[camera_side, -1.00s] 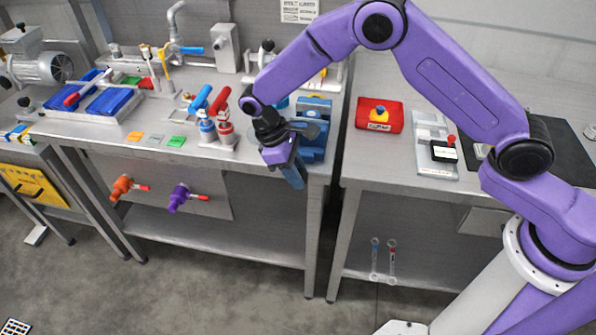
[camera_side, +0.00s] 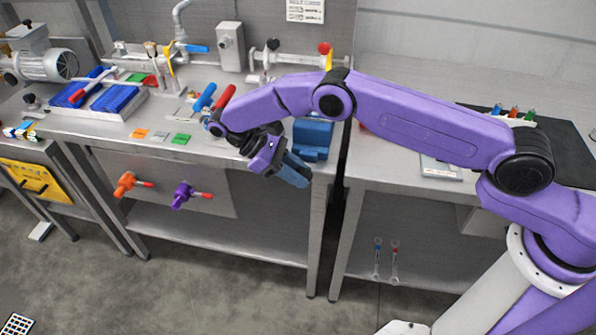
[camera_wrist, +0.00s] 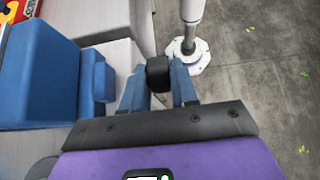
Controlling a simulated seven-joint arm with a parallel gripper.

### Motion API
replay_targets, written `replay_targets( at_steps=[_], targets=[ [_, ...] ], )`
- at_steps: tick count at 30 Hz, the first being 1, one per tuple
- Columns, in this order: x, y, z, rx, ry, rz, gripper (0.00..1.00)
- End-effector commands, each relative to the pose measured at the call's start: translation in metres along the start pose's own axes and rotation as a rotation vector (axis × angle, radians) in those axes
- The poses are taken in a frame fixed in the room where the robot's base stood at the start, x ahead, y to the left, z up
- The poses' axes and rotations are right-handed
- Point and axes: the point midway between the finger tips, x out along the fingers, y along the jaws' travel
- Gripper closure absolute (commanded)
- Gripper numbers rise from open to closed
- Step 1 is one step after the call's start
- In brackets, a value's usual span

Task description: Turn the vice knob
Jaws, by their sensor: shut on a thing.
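The blue vice (camera_side: 312,140) stands at the front right corner of the left bench, partly behind my gripper. In the wrist view the vice (camera_wrist: 45,75) fills the left side, with a smaller blue block at its front. My gripper (camera_side: 300,178) is in front of the vice, past the bench edge, pointing down and to the right. In the wrist view my gripper (camera_wrist: 158,88) has its two blue fingers on either side of the black vice knob (camera_wrist: 158,72), shut on it. The knob is hidden in the side view.
Orange (camera_side: 124,184) and purple (camera_side: 182,195) valves stick out below the bench front. Red and blue handles (camera_side: 215,97) stand behind my arm. A red box (camera_wrist: 18,10) shows at the wrist view's top left. A gap separates the two benches.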

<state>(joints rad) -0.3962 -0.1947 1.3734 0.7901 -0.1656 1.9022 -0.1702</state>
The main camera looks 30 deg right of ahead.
Motion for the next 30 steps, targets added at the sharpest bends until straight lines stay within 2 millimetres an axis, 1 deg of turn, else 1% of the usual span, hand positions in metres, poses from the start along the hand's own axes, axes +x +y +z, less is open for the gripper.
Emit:
replay_targets(
  at_steps=[15, 16, 17, 18, 26, 30],
  targets=[
    [-0.0003, 0.0001, -0.0003, 0.0, -0.012, 0.0, 1.0],
    [-0.0003, 0.0001, -0.0004, 0.0, -0.012, 0.0, 0.69],
    [-0.0003, 0.0001, -0.0004, 0.0, -0.011, 0.0, 0.59],
    [-0.0003, 0.0001, -0.0004, 0.0, -0.011, 0.0, 0.51],
    [-0.0003, 0.0, -0.0001, 0.0, -0.012, 0.0, 0.51],
    [-0.0041, 0.0001, 0.0049, 0.0, -0.012, 0.0, 0.51]
  ],
)
